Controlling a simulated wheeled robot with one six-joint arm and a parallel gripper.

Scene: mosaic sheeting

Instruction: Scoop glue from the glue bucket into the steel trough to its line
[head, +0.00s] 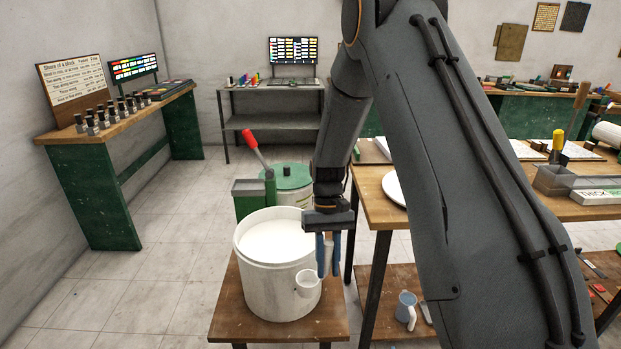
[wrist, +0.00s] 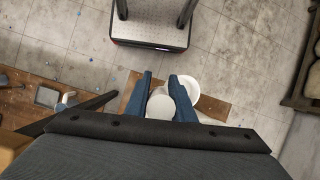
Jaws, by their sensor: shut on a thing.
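The white glue bucket (head: 262,290) stands on a low wooden stand, filled with white glue (head: 275,238) to a little below its rim. My gripper (head: 328,272) is shut on the handle of a white scoop (head: 308,284). The scoop hangs in front of the bucket's near wall, outside the rim; its contents cannot be told. In the wrist view the scoop's bowl (wrist: 188,87) shows beside my blue fingers (wrist: 160,82). The grey steel trough (head: 553,182) is on the workbench at right; its inside and line are not clear.
The wooden workbench (head: 375,207) begins just right of the bucket, with a white round plate (head: 393,188) near its edge. A green-lidded tub (head: 290,178) and a red-levered device (head: 257,152) stand behind the bucket. A grey-blue jug (head: 406,306) sits on the low shelf.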

